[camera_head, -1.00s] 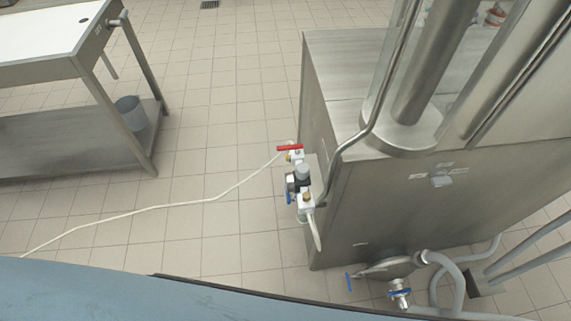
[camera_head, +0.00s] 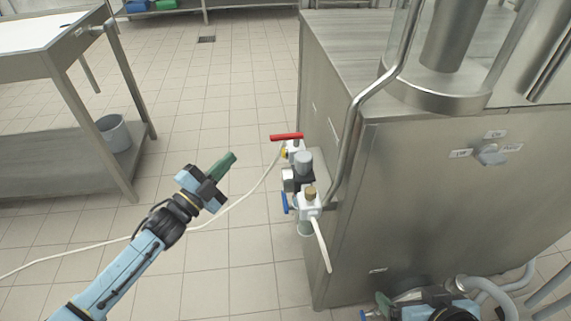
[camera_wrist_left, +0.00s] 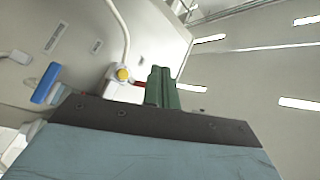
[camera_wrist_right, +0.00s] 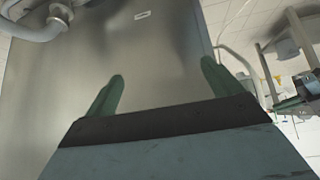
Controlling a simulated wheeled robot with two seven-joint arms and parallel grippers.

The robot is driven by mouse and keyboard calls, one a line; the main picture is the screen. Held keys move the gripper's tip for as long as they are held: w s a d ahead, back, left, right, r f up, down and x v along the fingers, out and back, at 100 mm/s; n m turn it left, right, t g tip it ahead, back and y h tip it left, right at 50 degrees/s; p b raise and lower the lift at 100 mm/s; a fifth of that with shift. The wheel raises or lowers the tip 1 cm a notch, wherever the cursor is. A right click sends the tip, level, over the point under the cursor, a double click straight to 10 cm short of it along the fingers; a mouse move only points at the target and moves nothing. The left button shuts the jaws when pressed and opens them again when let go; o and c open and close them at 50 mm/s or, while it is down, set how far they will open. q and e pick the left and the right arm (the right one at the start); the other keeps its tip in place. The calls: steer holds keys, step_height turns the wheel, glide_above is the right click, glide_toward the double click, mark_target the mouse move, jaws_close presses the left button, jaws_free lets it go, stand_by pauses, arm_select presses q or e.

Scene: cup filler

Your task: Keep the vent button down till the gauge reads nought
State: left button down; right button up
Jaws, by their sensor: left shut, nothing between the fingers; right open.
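The air unit on the cabinet's left side has a grey knob (camera_head: 303,160), a red handle (camera_head: 287,137), a blue lever (camera_head: 285,202) and a brass-coloured piece (camera_head: 310,192). A small yellow round part (camera_wrist_left: 122,74), possibly the vent button, sits on a white block in the left wrist view. The gauge's face and reading cannot be made out. My left gripper (camera_head: 231,158) is shut and empty, left of the unit and apart from it. My right gripper (camera_wrist_right: 160,88) is open and empty, facing the steel cabinet; in the head view its arm shows only at the bottom right edge.
The steel cabinet (camera_head: 430,210) fills the right side, with a rotary switch (camera_head: 489,154) on its front. A pale hose (camera_head: 235,203) runs from the unit across the floor. A steel table (camera_head: 60,130) with a bucket (camera_head: 114,131) stands left. Open tiled floor lies between.

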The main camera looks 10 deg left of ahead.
mark_target(283, 153)
arm_select(q)
steer(key=shift+r, duration=0.2)
arm_select(e)
steer(key=shift+r, duration=0.15)
arm_select(q)
steer(key=shift+d, duration=0.1)
steer(key=w+d+b, duration=0.1)
steer(key=w+d, duration=0.1)
steer(key=d, duration=0.6)
steer(key=shift+w+d, duration=0.2)
steer(key=shift+w, duration=0.05)
arm_select(e)
steer(key=shift+w+a+r+t+y, duration=0.15)
steer(key=shift+w+a+r+t, duration=0.2)
steer(key=shift+w+r+t, duration=0.3)
steer(key=shift+w+a+r+t+y, duration=0.2)
steer(key=shift+w+a+r+t, duration=0.15)
steer(key=shift+w+r+t, duration=0.3)
steer(key=shift+w+a+r+t+y, duration=0.15)
steer(key=shift+w+a+r+t, duration=0.2)
steer(key=shift+w+r+t, duration=0.35)
steer(key=shift+f, duration=0.15)
arm_select(q)
steer(key=shift+d, duration=0.15)
steer(key=shift+w+d, duration=0.1)
steer(key=shift+d, duration=0.15)
